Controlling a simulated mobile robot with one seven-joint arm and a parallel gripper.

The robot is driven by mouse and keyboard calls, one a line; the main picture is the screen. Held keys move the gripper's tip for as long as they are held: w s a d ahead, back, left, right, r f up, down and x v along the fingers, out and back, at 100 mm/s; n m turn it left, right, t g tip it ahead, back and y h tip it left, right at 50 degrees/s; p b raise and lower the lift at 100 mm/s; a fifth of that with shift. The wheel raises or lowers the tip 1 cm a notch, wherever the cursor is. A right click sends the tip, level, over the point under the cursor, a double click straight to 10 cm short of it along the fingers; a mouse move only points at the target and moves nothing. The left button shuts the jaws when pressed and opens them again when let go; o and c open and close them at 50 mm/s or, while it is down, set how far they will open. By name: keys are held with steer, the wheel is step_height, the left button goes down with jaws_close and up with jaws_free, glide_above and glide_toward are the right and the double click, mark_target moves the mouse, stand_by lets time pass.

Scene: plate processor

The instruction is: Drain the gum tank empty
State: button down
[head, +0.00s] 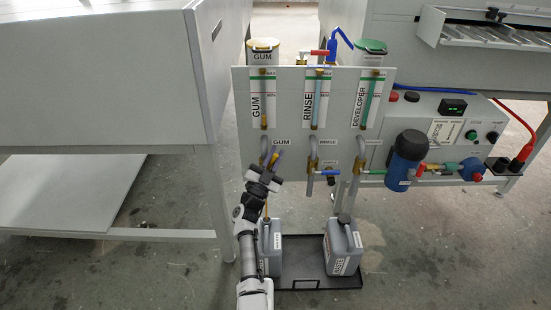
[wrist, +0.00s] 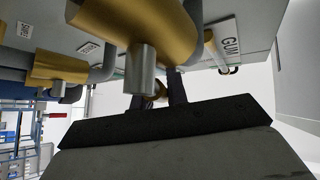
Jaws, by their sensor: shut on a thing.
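The gum tank (head: 262,58) stands behind the grey panel, with a yellow lid and a GUM label. The wrist view shows the brass gum valve (wrist: 125,20) close in front of my gripper (wrist: 160,90). A thin amber streak, seemingly liquid, runs down to the left grey canister (head: 273,243), partly hidden by my arm.
The rinse valve's blue lever (head: 332,172) is just right of my gripper. A blue filter housing (head: 406,155) stands farther right. A grey machine (head: 110,80) bounds the left side.

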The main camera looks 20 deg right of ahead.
steer(key=c, duration=1.4)
jaws_free()
steer(key=shift+w+a+r, duration=0.1)
steer(key=shift+r, duration=0.05)
